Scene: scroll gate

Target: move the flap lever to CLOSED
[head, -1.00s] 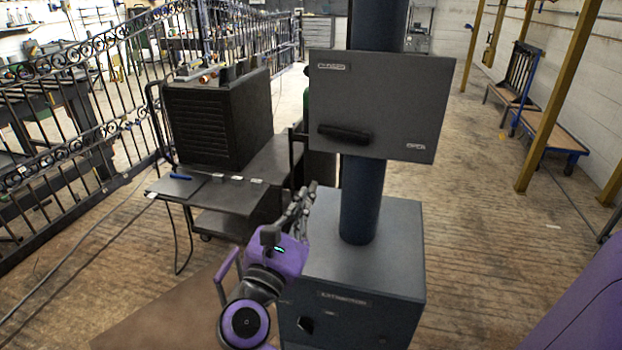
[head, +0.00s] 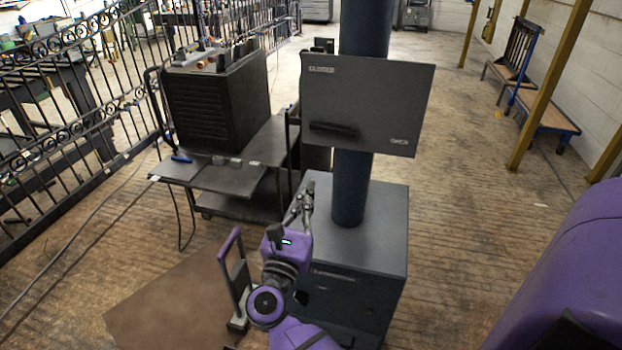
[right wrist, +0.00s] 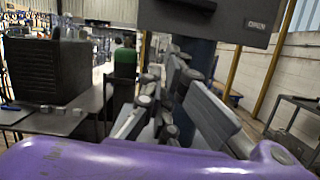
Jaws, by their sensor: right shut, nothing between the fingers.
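The flap lever (head: 334,130) is a short black bar lying roughly level on the lower left of a dark grey panel (head: 385,95). The panel reads CLOSED at its top left and OPEN at its lower right. The panel is fixed on a thick blue-grey column. My right gripper (head: 303,198) is shut and empty, below and to the left of the lever, well apart from it. In the right wrist view the fingers (right wrist: 165,100) point toward the column, and the lever (right wrist: 192,4) shows at the top edge, partly cut off. My left gripper is not seen.
A grey extraction cabinet (head: 385,215) stands under the column, close beside my right gripper. A black cart (head: 265,170) with a ribbed black box (head: 215,100) stands to the left. An iron fence (head: 60,130) runs along the left. The floor right of the column is open.

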